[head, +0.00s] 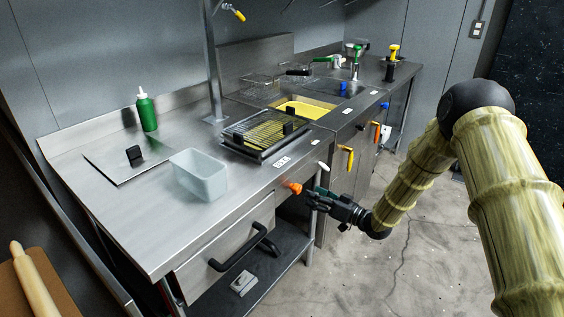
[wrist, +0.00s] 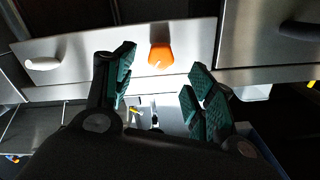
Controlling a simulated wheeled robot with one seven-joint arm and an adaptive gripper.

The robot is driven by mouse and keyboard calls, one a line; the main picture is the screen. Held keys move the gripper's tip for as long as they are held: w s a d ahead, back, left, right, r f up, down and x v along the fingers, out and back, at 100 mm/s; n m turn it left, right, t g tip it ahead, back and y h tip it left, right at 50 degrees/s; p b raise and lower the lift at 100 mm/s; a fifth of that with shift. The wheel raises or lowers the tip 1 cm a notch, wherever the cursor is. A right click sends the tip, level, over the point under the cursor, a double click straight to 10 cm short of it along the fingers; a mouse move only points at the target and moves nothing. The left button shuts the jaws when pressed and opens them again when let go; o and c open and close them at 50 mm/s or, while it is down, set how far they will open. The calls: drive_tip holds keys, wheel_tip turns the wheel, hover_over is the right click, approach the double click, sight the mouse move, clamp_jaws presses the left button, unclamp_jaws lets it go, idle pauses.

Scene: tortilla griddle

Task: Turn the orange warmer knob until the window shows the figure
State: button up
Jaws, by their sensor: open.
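In the wrist view the orange knob (wrist: 160,56) appears ahead, in the gap between the two green-padded fingers of my open gripper (wrist: 161,72). Neither finger visibly touches the knob. A small white plate (head: 282,161) with dark characters lies on the counter edge above the knob. Its characters are too small to read surely, and I cannot tell whether it is the window.
A white knob (head: 323,166) is on the same front, right of the orange one; it also shows in the wrist view (wrist: 42,64). A black drawer handle (head: 245,250) sticks out below left. A pale bin (head: 200,174) and a grill rack (head: 265,134) stand above.

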drive_tip(key=v, duration=0.5)
drive_tip(key=shift+p, duration=0.4)
drive_tip(key=shift+a, duration=0.1)
drive_tip(key=s+d+f+m+g+h+p, duration=0.1)
drive_tip(key=s+d+f+m+h, duration=0.3)
drive_tip(key=s+f, duration=0.6)
drive_tip(key=s+d+f+m+g+h, duration=0.15)
drive_tip(key=s+f+h, duration=0.35)
drive_tip(key=s+f, duration=0.5)
drive_tip(key=s+d+f+m+g+h, duration=0.1)
drive_tip(key=s+d+g+h, duration=0.2)
drive_tip(key=s, duration=1.3)
drive_tip(key=s+d+f+m+g+h+p, duration=0.1)
drive_tip(key=s+d+f+g+h, duration=0.1)
drive_tip(key=s, duration=1.5)
drive_tip(key=d+g+h, duration=0.1)
drive_tip(key=d+g, duration=0.1)
drive_tip(key=shift+d, duration=0.4)
drive_tip(key=shift+f, duration=0.1)
